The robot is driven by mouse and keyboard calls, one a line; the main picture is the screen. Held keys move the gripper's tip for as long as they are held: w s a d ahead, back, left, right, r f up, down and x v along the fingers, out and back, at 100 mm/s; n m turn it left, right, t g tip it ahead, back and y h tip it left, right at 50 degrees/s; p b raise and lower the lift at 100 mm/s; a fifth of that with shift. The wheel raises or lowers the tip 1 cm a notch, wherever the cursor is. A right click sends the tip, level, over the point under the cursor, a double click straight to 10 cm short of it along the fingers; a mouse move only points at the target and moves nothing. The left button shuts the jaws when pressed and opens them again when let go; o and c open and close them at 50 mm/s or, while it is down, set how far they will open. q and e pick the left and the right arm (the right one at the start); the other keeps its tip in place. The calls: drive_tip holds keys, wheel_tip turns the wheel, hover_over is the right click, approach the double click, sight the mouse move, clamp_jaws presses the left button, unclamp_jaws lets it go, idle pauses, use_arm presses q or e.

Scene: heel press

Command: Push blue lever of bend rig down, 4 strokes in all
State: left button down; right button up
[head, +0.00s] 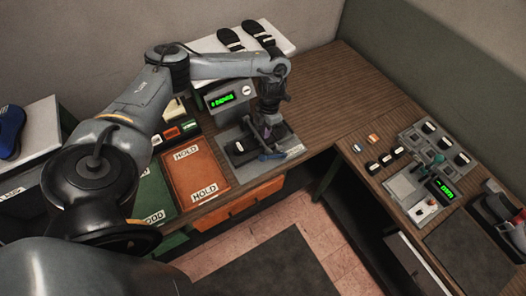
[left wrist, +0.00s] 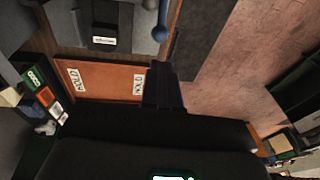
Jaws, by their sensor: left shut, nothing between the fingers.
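The bend rig (head: 228,136) is a grey plate on the wooden bench in the head view, with a dark block on it. Its blue lever (head: 272,156) lies low across the front of the plate. In the left wrist view the lever's blue ball end (left wrist: 160,34) shows at the top. My left gripper (head: 267,133) is over the rig's right part, close to the lever; I cannot tell whether they touch. Its dark fingers (left wrist: 164,86) are shut and empty in the left wrist view, apart from the ball in the picture. My right gripper is not in view.
A grey display box (head: 221,98) with green lettering stands behind the rig. Orange (head: 190,168) and green HOLD and GOOD mats lie left. A control panel (head: 430,150) is on the right bench. The bench behind the rig's right side is clear.

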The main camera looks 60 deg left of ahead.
use_arm(q)
drive_tip(key=b, duration=0.1)
approach(263, 156)
drive_tip(key=f, duration=0.2)
drive_tip(key=s+f+p, duration=0.1)
drive_tip(key=f, duration=0.1)
drive_tip(key=shift+d+f, duration=0.1)
drive_tip(key=shift+f, duration=0.3)
drive_tip(key=shift+s+d+f, duration=0.1)
drive_tip(key=shift+s+f, duration=0.05)
drive_tip(key=shift+f, duration=0.8)
drive_tip(key=shift+f, duration=0.1)
